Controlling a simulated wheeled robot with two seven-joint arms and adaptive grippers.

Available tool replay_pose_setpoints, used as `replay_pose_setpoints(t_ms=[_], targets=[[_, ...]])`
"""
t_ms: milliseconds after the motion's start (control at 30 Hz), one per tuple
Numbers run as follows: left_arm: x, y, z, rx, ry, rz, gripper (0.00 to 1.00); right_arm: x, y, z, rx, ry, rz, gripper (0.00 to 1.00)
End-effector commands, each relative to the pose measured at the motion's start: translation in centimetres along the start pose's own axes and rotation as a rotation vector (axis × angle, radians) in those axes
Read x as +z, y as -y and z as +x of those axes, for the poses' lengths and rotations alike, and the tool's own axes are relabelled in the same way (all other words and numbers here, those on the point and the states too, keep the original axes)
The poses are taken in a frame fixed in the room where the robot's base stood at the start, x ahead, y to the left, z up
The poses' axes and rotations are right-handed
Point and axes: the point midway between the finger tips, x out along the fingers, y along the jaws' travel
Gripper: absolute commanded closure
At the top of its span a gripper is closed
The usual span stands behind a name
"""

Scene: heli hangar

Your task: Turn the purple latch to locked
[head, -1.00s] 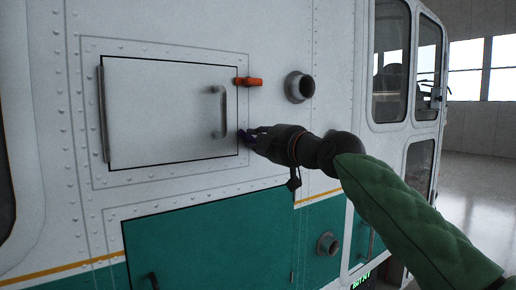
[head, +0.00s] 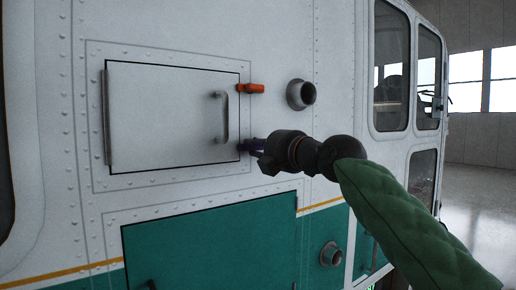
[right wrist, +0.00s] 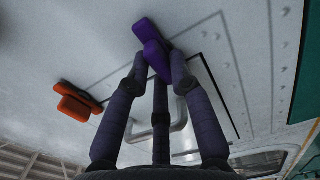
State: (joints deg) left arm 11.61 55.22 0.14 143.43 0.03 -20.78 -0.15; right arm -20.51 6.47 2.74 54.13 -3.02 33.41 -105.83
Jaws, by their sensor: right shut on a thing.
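The purple latch (right wrist: 148,40) sits at the lower right edge of the white hatch door (head: 165,115). In the head view the purple latch (head: 247,146) shows only as a small patch, mostly hidden by the gripper. My right gripper (head: 258,150) is at the latch, shut on its handle. In the right wrist view my right gripper's fingers (right wrist: 158,72) close around the latch's near part, and its far part sticks out beyond them. The left gripper is out of view.
An orange latch (head: 250,88) sits above, at the door's upper right edge, lying sideways. A grey door handle (head: 221,117) stands out left of my gripper. Round pipe fittings stick out at upper right (head: 301,94) and lower right (head: 330,253). A green panel (head: 215,245) lies below.

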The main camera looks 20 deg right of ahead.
Motion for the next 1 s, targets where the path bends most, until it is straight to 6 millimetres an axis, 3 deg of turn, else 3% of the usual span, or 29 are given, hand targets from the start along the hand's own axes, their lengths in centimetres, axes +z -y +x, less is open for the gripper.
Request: replay_pose_setpoints(t_ms=[533, 567, 600, 633, 1000], targets=[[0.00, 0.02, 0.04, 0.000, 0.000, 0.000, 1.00, -0.02, 0.09, 0.08, -0.001, 0.000, -0.024, 1.00], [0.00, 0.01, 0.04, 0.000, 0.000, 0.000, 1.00, -0.02, 0.09, 0.07, -0.001, 0.000, -0.024, 0.69], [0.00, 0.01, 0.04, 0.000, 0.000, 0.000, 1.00, -0.02, 0.09, 0.07, -0.001, 0.000, -0.024, 0.58], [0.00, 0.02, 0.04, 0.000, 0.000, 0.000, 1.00, -0.02, 0.08, 0.07, -0.001, 0.000, -0.024, 0.54], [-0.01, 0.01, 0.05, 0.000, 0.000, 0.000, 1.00, 0.01, -0.02, -0.18, 0.000, 0.000, -0.022, 0.54]])
